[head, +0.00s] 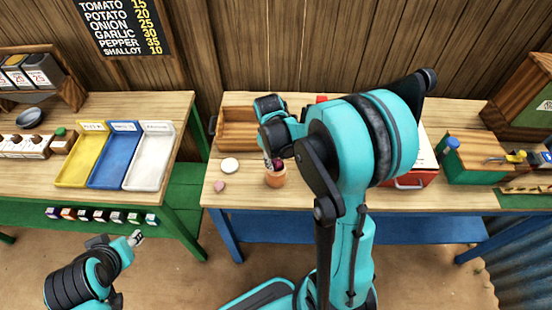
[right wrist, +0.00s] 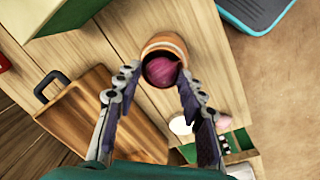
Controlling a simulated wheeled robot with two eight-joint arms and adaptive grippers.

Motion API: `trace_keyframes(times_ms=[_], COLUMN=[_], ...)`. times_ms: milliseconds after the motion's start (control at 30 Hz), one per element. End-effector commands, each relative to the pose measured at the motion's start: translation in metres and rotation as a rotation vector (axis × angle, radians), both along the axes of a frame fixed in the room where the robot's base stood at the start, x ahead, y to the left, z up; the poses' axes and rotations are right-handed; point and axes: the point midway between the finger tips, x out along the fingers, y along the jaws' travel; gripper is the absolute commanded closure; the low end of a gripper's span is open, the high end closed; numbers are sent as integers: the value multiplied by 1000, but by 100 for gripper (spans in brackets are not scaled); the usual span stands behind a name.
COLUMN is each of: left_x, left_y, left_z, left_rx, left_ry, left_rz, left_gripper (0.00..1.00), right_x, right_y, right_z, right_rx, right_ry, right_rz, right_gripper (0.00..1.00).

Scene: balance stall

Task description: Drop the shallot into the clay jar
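The clay jar (head: 275,180) is a small orange-brown pot upright on the middle table; the right wrist view also shows it (right wrist: 166,41). The shallot shows as a dark purple spot in the head view (head: 278,164), right at the jar's mouth. It covers much of the opening. My right gripper (head: 270,160) points down over the jar, partly hidden by its own arm. My left gripper (head: 136,239) is low at the left, away from the table, its fingers too small to read.
A wooden tray (head: 238,131) stands behind the jar. A white disc (head: 229,165) and a pinkish lump (head: 219,186) lie left of it. A red box (head: 420,178) and a green box (head: 478,165) stand right. Yellow, blue and white trays (head: 148,172) sit on the left table.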

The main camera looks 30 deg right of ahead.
Motion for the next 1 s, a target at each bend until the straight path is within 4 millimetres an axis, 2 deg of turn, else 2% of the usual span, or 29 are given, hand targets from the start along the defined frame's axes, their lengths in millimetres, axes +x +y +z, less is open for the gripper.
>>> trace_keyframes(times_ms=[300, 433, 567, 800, 1000], left_x=[0, 0, 0, 0, 0], left_y=[0, 0, 0, 0, 0], left_z=[0, 0, 0, 0, 0], left_rx=[0, 0, 0, 0, 0], left_ry=[0, 0, 0, 0, 0], left_rz=[0, 0, 0, 0, 0], left_gripper=[60, 60, 60, 60, 60], right_x=[0, 0, -1, -3, -3], right_y=[0, 1, 3, 9, 11], right_z=[0, 9, 31, 83, 112], right_rx=[0, 0, 0, 0, 0], right_ry=[0, 0, 0, 0, 0], right_rz=[0, 0, 1, 1, 0], right_gripper=[45, 45, 45, 45, 45])
